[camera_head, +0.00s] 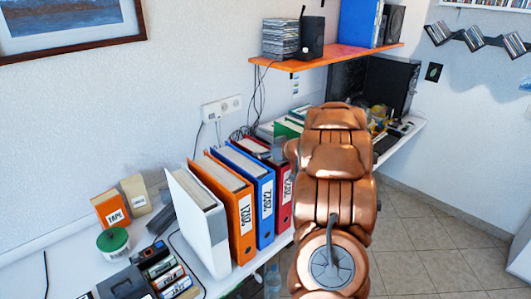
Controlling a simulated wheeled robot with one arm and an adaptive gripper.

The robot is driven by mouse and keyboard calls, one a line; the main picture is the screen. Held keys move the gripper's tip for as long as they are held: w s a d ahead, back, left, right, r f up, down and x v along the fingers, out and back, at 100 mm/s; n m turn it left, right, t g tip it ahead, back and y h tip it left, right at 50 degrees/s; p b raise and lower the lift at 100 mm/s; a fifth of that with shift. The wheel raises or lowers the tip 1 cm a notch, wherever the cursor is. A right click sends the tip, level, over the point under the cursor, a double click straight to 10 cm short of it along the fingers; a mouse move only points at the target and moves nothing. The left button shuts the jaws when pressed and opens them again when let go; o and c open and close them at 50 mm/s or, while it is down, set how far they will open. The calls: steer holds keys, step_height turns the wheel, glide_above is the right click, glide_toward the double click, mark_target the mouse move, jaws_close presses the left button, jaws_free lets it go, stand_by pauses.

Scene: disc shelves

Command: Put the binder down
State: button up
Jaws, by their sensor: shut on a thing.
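Several binders stand upright in a row on the white desk: a white binder (203,238), an orange binder (243,225), a blue binder (265,206) and a red binder (285,196). Another blue binder (357,22) stands on the orange wall shelf. My copper-coloured arm reaches away from me over the desk's right side, close to the red binder. My gripper is not visible, so I cannot tell which binder, if any of these, is in it.
The white desk (73,263) also holds an orange box (111,208), a green tape roll (113,240) and several small cases (165,270). The orange shelf (318,60) overhangs the desk's back. Cables hang on the wall. The tiled floor (425,225) at right is clear.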

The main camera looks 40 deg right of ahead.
steer(key=shift+f, duration=0.15)
steer(key=o, duration=1.5)
steer(key=shift+f, duration=0.2)
steer(key=shift+o, duration=0.2)
steer(key=shift+r, duration=0.2)
steer(key=b+v, duration=0.2)
steer(key=v, duration=1)
steer(key=shift+f, duration=0.15)
steer(key=shift+a, duration=0.1)
